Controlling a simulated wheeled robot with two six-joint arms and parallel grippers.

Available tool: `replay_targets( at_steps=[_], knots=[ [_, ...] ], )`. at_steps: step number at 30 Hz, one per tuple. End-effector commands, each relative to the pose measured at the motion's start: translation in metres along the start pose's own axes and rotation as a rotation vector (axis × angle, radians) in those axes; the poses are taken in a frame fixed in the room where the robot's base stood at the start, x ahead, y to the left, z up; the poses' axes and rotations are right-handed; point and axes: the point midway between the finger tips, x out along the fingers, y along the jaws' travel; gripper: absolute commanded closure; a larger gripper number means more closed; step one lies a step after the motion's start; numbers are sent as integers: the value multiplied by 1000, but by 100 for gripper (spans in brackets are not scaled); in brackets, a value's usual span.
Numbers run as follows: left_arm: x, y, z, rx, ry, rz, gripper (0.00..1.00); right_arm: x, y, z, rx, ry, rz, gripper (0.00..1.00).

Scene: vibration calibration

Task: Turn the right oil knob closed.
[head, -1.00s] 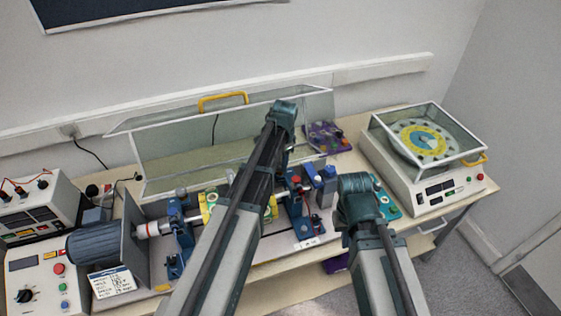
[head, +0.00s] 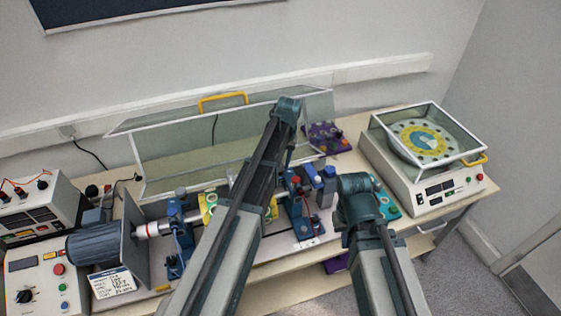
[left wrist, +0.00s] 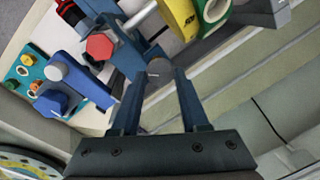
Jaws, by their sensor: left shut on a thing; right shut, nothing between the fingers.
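My left gripper (left wrist: 158,82) points at the right blue bearing stand (left wrist: 125,50). Its fingers are shut on a small grey knob (left wrist: 158,67), which looks like the right oil knob; how far it is turned cannot be told. A red hexagonal knob (left wrist: 98,46) is on the stand beside it. In the head view, the right stand (head: 296,205) shows right of my left arm, which hides the left fingers. My right gripper (head: 358,190) is shut and empty, above the bench's front right; its fingertips are mostly hidden by the wrist.
A yellow disc (left wrist: 180,18) is on the shaft close by. Blue (left wrist: 52,102) and grey (left wrist: 56,69) knobs stand beside the stand. A raised clear guard (head: 180,150) is behind the rig. A motor (head: 95,243) is left; a glass-covered instrument (head: 425,170) is right.

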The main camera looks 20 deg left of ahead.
Motion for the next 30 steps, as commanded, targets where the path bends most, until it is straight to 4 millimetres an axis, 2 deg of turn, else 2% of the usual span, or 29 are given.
replay_targets(
  at_steps=[15, 30],
  knots=[
    [0, -2, -2, -471, -51, -1, 100, 0, 0, 0, 0, 0, 0, 100],
    [0, -2, -2, -733, -80, 0, 100, 0, 0, 0, 0, 0, 0, 100]
  ],
)
